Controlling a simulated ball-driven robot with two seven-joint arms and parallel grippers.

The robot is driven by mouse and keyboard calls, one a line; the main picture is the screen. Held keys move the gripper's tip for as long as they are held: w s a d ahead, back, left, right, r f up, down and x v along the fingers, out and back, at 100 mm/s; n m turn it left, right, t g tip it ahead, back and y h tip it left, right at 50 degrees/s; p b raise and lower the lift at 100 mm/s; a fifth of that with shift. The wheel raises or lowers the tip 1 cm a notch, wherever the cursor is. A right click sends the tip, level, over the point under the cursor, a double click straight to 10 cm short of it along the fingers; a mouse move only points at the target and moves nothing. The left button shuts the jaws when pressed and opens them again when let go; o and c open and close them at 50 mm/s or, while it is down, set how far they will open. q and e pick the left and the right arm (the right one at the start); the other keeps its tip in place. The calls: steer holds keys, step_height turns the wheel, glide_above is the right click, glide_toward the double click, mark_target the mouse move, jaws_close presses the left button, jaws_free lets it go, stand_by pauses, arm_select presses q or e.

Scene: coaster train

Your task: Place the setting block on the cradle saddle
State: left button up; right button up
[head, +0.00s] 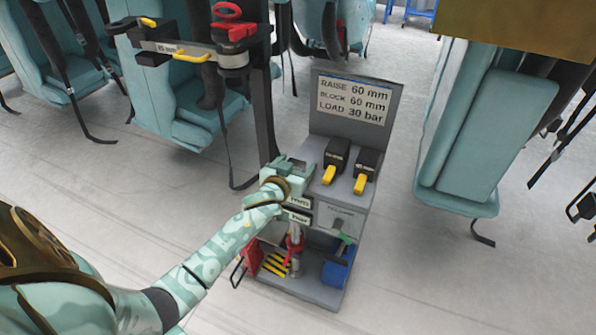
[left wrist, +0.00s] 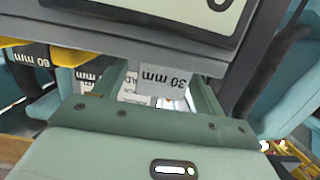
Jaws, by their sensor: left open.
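Two black blocks with yellow handles stand on the grey cart's top shelf in the head view, a left one (head: 337,155) and a right one (head: 368,162). My left gripper (head: 285,168) is at the shelf's left end, beside the left block. In the left wrist view, the open fingers (left wrist: 160,95) have an upside-down "30 mm" label (left wrist: 163,80) between them; contact cannot be told. A "60 mm" label (left wrist: 30,55) shows at the left. The cradle saddle cannot be made out with certainty. My right gripper is out of view.
A sign (head: 352,98) on the cart reads raise 60 mm, block 60 mm, load 30 bar. A dark post carries a beam (head: 180,50) with a yellow handle and a red-topped cylinder (head: 233,55). Teal seats (head: 465,140) stand around; the floor at right front is clear.

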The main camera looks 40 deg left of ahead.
arm_select(q)
steer(key=shift+w+a+f, duration=0.15)
steer(key=shift+w+f, duration=0.3)
steer(key=shift+w, duration=0.45)
steer(key=shift+a+r, duration=0.1)
steer(key=shift+r, duration=0.15)
steer(key=c, duration=1.5)
